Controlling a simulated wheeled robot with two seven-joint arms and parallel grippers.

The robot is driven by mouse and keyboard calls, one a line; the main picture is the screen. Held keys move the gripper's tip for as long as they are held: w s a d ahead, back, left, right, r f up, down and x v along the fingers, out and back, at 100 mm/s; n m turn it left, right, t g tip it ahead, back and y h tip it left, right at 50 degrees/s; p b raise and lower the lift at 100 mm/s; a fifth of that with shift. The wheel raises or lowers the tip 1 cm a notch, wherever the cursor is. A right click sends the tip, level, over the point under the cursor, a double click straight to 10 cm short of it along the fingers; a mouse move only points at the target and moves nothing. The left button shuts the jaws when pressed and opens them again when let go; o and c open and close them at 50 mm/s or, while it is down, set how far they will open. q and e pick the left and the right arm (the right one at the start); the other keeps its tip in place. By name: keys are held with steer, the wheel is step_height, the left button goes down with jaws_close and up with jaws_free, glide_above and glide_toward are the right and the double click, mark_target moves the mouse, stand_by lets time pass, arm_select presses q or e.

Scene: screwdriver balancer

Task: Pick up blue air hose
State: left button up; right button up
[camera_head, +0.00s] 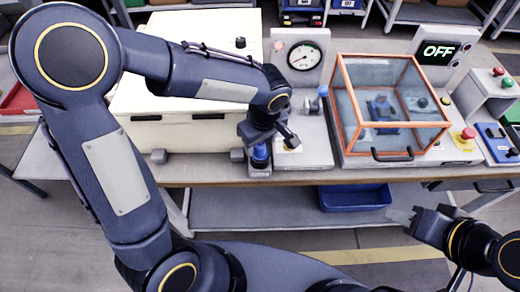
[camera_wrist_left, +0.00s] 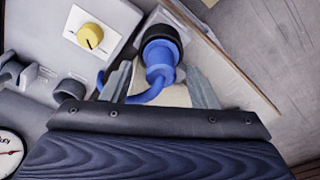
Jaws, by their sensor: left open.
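The blue air hose shows in the left wrist view as a blue connector (camera_wrist_left: 159,68) with a dark collar. Its thin tube curves away to the left. My left gripper (camera_wrist_left: 160,88) is open, with one finger on each side of the connector; I cannot tell whether they touch it. In the head view the hose end (camera_head: 260,154) stands at the bench's front edge, partly hidden by my left gripper (camera_head: 275,138). My right gripper (camera_head: 402,217) is low at the right, away from the hose; its jaw opening is unclear.
A panel with a yellow knob (camera_wrist_left: 90,36) is close to the left finger. A pressure gauge (camera_head: 304,56) stands behind. An orange-framed clear box (camera_head: 390,142) is to the right, and a large cream case (camera_head: 185,135) to the left. A blue bin (camera_head: 355,197) sits below.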

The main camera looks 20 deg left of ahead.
arm_select(q)
steer(key=shift+a+f, duration=0.1)
steer(key=shift+f, duration=0.6)
steer(key=c, duration=1.1)
steer(key=shift+r, duration=0.1)
steer(key=shift+w+r, duration=0.1)
steer(key=shift+r, duration=0.35)
step_height(320, 180, up, 2)
steer(key=shift+r, duration=0.25)
steer(key=s+d+r+b, duration=0.2)
steer(key=s+d+r, duration=0.5)
steer(key=s, duration=0.5)
step_height(320, 180, up, 2)
steer(key=shift+d+r, duration=0.25)
steer(key=shift+d, duration=0.1)
